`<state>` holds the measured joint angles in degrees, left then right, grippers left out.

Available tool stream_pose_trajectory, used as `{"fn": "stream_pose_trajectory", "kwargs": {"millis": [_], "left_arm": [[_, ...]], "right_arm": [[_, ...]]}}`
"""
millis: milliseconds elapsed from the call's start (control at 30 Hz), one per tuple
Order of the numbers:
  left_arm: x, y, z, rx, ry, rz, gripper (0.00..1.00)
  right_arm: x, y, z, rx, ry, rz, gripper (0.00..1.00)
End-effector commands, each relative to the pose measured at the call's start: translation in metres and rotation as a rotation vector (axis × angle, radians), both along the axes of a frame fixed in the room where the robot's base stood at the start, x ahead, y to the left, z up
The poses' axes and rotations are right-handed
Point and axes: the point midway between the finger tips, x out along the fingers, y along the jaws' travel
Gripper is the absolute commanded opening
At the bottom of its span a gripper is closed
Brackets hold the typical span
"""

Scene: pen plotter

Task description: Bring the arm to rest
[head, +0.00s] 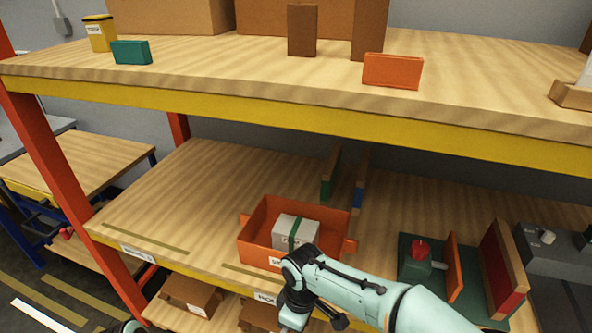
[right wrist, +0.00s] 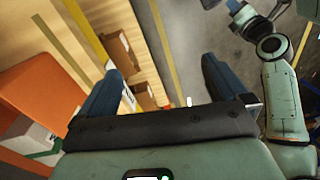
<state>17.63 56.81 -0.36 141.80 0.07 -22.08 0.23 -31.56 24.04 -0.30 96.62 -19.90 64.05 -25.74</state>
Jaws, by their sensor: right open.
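My right arm (head: 362,290) is pale green and comes in from the lower right of the head view. Its bent wrist hangs in front of the lower shelf, by the near side of an orange bin (head: 256,247). In the right wrist view my right gripper (right wrist: 162,68) is open, its two dark fingers wide apart with nothing between them. In that view the bin (right wrist: 45,80) is to the left of the fingers. Another pale green arm of mine (right wrist: 284,98) shows at the right; its gripper cannot be made out.
The bin holds a white box with a green band (head: 296,231). The upper shelf's yellow edge (head: 300,111) runs above the arm. Cardboard boxes (head: 191,294) sit below the lower shelf. A red-knobbed device (head: 419,255) stands at the right. Open floor (right wrist: 190,40) shows beyond the fingers.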

Motion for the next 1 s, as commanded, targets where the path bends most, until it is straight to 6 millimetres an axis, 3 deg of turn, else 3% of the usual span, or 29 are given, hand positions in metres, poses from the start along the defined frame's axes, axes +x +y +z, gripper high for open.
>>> {"fn": "stream_pose_trajectory", "kwargs": {"millis": [33,133,233,300,433,533,700,833,1000], "left_arm": [[0.002,0.0,0.004,0.0,-0.004,0.0,0.0],[0.005,0.0,0.009,0.0,-0.008,0.0,0.0],[0.007,0.0,0.015,0.0,-0.01,0.0,0.0],[0.009,0.0,0.02,0.0,-0.012,0.0,0.0],[0.013,0.0,0.029,0.0,-0.016,0.0,0.0],[0.015,0.0,0.034,0.0,-0.019,0.0,0.0],[0.018,0.0,0.04,0.0,-0.022,0.0,0.0],[0.019,0.0,0.041,0.0,-0.022,0.0,0.0],[0.019,0.0,0.04,0.0,-0.022,0.0,0.0]], "right_arm": [[0.0,-0.007,-0.03,0.013,0.035,-0.06,1.0],[-0.006,-0.019,-0.09,0.059,0.092,-0.198,1.0],[-0.027,-0.037,-0.156,0.107,0.159,-0.391,1.0],[-0.05,-0.052,-0.2,0.138,0.207,-0.558,1.0],[-0.105,-0.081,-0.261,0.169,0.272,-0.893,1.0],[-0.147,-0.098,-0.288,0.168,0.301,-1.127,1.0],[-0.195,-0.115,-0.304,0.143,0.311,-1.388,1.0],[-0.209,-0.12,-0.307,0.132,0.308,-1.462,1.0],[-0.209,-0.121,-0.308,0.132,0.303,-1.469,1.0]]}}
